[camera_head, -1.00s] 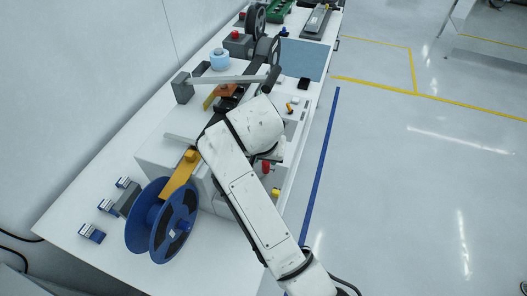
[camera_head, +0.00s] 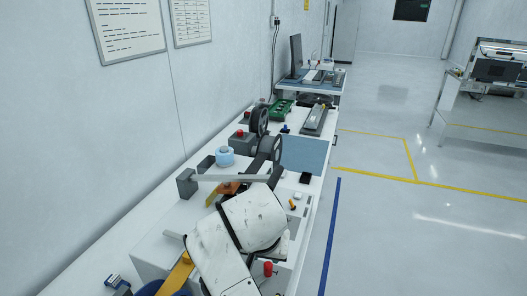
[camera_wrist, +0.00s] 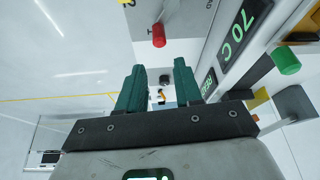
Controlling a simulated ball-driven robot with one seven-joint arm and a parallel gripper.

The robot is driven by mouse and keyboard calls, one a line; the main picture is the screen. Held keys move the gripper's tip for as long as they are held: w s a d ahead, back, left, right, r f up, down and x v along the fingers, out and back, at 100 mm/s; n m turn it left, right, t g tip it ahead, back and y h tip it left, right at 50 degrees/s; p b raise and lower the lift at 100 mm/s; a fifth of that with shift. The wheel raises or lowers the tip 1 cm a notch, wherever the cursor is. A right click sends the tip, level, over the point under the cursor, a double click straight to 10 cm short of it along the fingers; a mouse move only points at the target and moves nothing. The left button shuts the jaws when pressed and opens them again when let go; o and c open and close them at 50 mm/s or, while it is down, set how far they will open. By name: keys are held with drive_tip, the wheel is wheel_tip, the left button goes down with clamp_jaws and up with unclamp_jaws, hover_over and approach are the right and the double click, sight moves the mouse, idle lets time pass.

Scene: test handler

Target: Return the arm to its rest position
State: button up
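My gripper (camera_wrist: 159,85) shows in the wrist view with its two green fingers apart and nothing held between them. A red button (camera_wrist: 159,35) is beyond the fingertips, and a green button (camera_wrist: 286,60) is to the right next to a dark display reading 70 C (camera_wrist: 240,30). In the head view, my white arm reaches over the handler machine (camera_head: 150,255) on the bench. My gripper is hidden there behind the arm.
The machine's grey bar (camera_head: 232,178), a blue-white tape roll (camera_head: 225,157) and dark reels (camera_head: 259,121) stand close beyond my arm. A red knob (camera_head: 268,268) is just right of the arm. A blue mat (camera_head: 303,155) lies farther along. The floor (camera_head: 420,230) at right is clear.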

drive_tip(key=s+d+f+g+b, duration=0.2)
drive_tip(key=s+d+f, duration=1.2)
drive_tip(key=d+f, duration=0.3)
drive_tip(key=s+d+f+b, duration=0.1)
drive_tip(key=s+d+f, duration=0.2)
drive_tip(key=s, duration=0.6)
drive_tip(key=s+d+f+n+g, duration=0.1)
drive_tip(key=s+d+f, duration=0.2)
drive_tip(key=s+d, duration=0.3)
drive_tip(key=s, duration=0.3)
drive_tip(key=shift+s+d+g+y+b, duration=0.3)
drive_tip(key=shift+s+d+b, duration=0.05)
drive_tip(key=shift+f+n, duration=0.1)
drive_tip(key=shift+n, duration=0.2)
